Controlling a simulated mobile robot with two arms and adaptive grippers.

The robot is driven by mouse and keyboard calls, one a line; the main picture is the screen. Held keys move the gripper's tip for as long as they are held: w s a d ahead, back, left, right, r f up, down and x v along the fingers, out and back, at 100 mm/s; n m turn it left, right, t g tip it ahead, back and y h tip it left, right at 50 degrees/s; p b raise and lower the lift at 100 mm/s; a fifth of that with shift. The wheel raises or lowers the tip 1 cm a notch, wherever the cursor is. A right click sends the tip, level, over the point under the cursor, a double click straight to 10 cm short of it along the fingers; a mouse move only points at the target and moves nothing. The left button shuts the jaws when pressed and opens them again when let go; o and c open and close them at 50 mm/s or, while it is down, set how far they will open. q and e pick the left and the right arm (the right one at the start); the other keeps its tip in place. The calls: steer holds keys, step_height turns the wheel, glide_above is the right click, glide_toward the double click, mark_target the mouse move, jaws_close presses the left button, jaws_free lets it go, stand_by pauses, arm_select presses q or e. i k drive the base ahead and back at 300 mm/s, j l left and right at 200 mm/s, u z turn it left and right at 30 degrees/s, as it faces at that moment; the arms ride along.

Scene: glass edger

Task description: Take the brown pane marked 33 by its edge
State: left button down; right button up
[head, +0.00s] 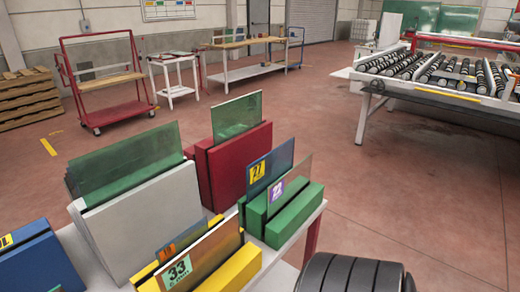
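The brown pane marked 33 (214,250) stands on edge in a slotted yellow block (243,265) at the front of the white table. Its pale green label with a black 33 is at its lower left, and its top edge is bare. A bluish pane with an orange label (180,241) stands close behind it, mostly hidden. Neither of my grippers is in view.
A green block (300,215) holds a blue pane (281,158) and a brownish pane with a purple label (300,177). Red (238,165), white (150,220) and blue (40,265) blocks stand around. Open floor lies beyond.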

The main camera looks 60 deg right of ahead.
mark_target(185, 272)
steer(key=z, duration=1.45)
